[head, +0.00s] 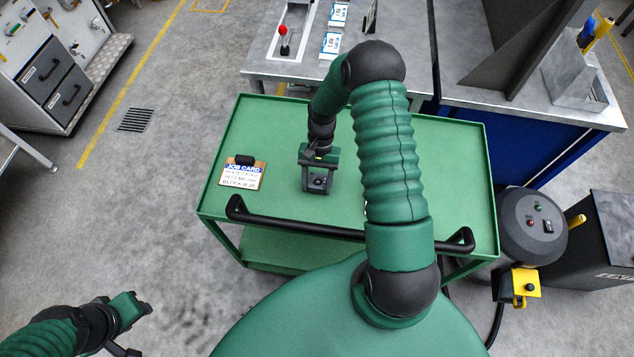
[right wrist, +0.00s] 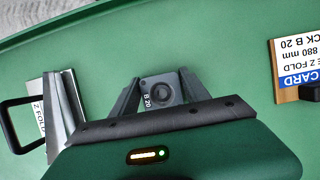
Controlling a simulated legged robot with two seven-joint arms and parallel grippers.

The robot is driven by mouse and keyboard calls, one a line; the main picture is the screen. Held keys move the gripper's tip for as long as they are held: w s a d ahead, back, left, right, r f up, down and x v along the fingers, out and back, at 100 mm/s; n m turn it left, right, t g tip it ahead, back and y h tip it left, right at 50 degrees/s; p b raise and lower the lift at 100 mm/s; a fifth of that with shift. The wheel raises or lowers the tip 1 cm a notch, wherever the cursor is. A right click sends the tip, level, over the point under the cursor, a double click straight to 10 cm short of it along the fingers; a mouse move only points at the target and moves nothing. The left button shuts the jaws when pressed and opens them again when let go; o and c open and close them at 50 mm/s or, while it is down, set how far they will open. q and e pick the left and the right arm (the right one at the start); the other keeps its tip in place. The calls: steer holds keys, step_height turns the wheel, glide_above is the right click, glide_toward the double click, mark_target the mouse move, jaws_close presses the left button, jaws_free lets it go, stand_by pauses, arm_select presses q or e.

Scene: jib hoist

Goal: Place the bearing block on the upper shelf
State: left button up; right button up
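The bearing block (head: 317,183) is a small dark grey block with a round bore, on the green cart top (head: 270,130). In the right wrist view the block (right wrist: 162,91) shows a "B 20" label and sits between the two fingers. My right gripper (head: 318,176) points down over it, with a finger on each side. Whether the fingers press on the block or stand just clear, I cannot tell. My left gripper (head: 142,328) is low at the left, over the floor, apart from the cart, with its fingers spread and empty. I cannot make out an upper shelf.
A job card (head: 243,172) lies left of the block. A black handle bar (head: 290,226) runs along the cart's near edge. A silver piece (right wrist: 62,105) beside a "Z FOLD" card shows in the wrist view. A workbench (head: 285,62) stands behind; a hoist control (head: 533,225) stands right.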

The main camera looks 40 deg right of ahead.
steer(key=shift+o, duration=1.4)
steer(key=shift+r, duration=0.1)
steer(key=b+v, duration=0.1)
steer(key=v, duration=1.1)
